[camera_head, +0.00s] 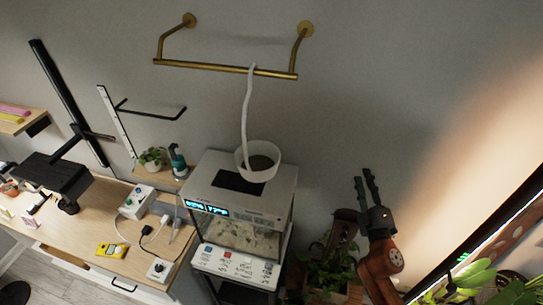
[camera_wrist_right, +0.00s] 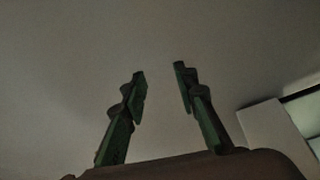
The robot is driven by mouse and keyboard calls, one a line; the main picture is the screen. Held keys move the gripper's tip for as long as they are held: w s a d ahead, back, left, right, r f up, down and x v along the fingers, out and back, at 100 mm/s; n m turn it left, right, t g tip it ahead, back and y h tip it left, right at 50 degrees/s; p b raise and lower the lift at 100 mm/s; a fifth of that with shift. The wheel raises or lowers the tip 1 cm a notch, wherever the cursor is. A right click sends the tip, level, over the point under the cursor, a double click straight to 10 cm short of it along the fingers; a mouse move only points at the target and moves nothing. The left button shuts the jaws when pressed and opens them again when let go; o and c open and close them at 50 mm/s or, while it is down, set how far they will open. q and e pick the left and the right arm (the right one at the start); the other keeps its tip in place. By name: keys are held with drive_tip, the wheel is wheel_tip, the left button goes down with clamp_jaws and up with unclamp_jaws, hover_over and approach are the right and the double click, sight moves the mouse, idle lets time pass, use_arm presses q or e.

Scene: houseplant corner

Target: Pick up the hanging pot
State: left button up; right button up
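The hanging pot (camera_head: 262,158) is a white bowl with dark soil inside. A white cord rises from it to a brass rail (camera_head: 225,69) on the wall. In the head view the pot appears over the right part of the top of a white-topped glass tank; I cannot tell whether it touches it. My right gripper (camera_head: 364,174) is to the right of the pot, well apart from it, pointing up. In the right wrist view my right gripper (camera_wrist_right: 159,74) has its two green fingers spread with nothing between them. My left gripper is not in view.
The white-topped tank (camera_head: 240,205) stands below the pot. A wooden desk (camera_head: 95,220) with sockets, cables and a small plant (camera_head: 151,157) lies at the left. Plants (camera_head: 330,265) stand low by my right arm. The wall right of the pot is clear.

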sight(246, 161)
drive_tip(key=s+a+r+n+g+y+p, duration=0.1)
drive_tip(key=s+a+r+n+y, duration=0.2)
drive_tip(key=a+r+n+y, duration=0.5)
drive_tip(key=s+a+r+n+g+y, duration=0.25)
drive_tip(key=a+r+n+y, duration=0.25)
drive_tip(key=a+r+n, duration=0.5)
drive_tip(key=s+a+n+g+y+p, duration=0.1)
drive_tip(key=s+a+n+g, duration=0.35)
drive_tip(key=n, duration=0.35)
drive_tip(key=s+a+n+g+p, duration=0.1)
drive_tip(key=s+a+n+g, duration=0.2)
drive_tip(key=a+n+g, duration=0.4)
drive_tip(key=a+p, duration=0.1)
drive_tip(key=a, duration=0.1)
drive_tip(key=w+a+t+p, duration=0.2)
drive_tip(key=a+p, duration=0.1)
drive_tip(key=shift+a+r+n, duration=0.1)
drive_tip(key=shift+a+n, duration=0.25)
drive_tip(key=shift+n, duration=0.05)
drive_tip(key=shift+w+a, duration=0.15)
drive_tip(key=shift+a, duration=0.15)
drive_tip(key=shift+d, duration=0.1)
drive_tip(key=shift+c, duration=0.3)
